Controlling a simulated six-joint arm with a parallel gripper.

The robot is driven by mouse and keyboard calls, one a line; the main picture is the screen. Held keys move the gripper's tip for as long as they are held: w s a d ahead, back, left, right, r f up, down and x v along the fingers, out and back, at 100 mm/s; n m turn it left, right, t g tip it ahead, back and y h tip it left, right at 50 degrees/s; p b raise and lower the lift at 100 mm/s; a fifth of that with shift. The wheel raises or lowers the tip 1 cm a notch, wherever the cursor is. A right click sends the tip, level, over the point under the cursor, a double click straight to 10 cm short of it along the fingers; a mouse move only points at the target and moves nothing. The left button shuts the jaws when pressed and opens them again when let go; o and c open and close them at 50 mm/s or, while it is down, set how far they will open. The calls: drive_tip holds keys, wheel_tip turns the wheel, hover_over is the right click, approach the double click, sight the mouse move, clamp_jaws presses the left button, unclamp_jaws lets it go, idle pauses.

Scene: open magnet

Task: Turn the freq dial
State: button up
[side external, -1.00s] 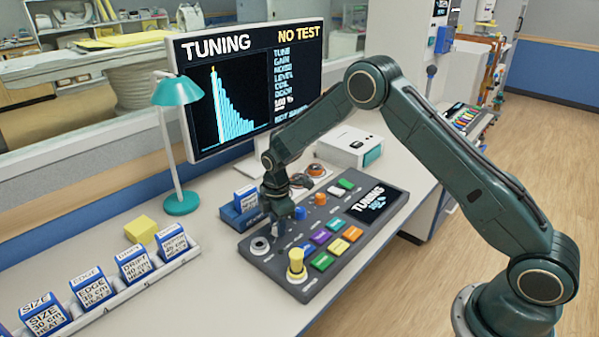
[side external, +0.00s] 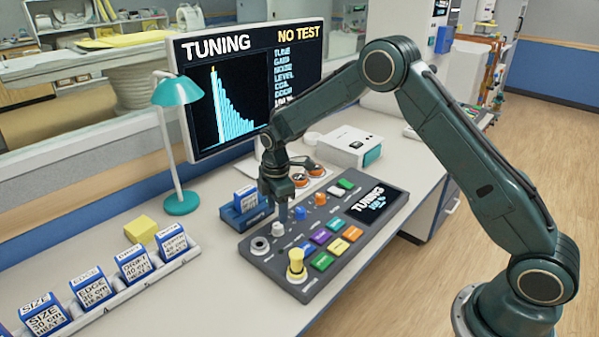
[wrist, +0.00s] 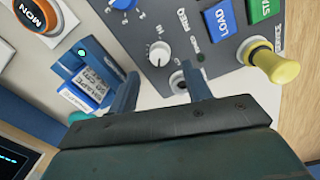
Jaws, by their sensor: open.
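The freq dial is a white round knob (wrist: 160,52) in the wrist view, with a scale around it and a FREQ label beside it. In the side view the white knob (side external: 277,229) stands at the left part of the dark control panel (side external: 266,262). My gripper (side external: 283,212) points down just above the knob, apart from it. In the wrist view its two fingers (wrist: 163,84) are spread with nothing between them, and the knob shows just past the fingertips.
A yellow-topped lever (side external: 297,262), a blue knob (side external: 300,213) and several coloured buttons sit on the panel. A blue cartridge (side external: 246,198) stands in a holder behind it. A monitor (side external: 240,90) and teal lamp (side external: 178,92) stand behind. Labelled blocks line a rack (side external: 125,290) at left.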

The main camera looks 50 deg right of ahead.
sight(278, 227)
wheel_tip(278, 227, up, 8)
idle(0.4)
drive_tip(key=shift+s+r, duration=0.15)
drive_tip(key=shift+r, duration=0.05)
drive_tip(key=s+r+m+t, duration=0.2)
drive_tip(key=s+r+m, duration=0.4)
drive_tip(key=s+r, duration=0.95)
drive_tip(key=s+d+r+m+t, duration=0.1)
drive_tip(key=s+m+t, duration=0.2)
drive_tip(key=s+m, duration=0.5)
drive_tip(key=shift+s+d, duration=0.15)
drive_tip(key=shift+s, duration=6)
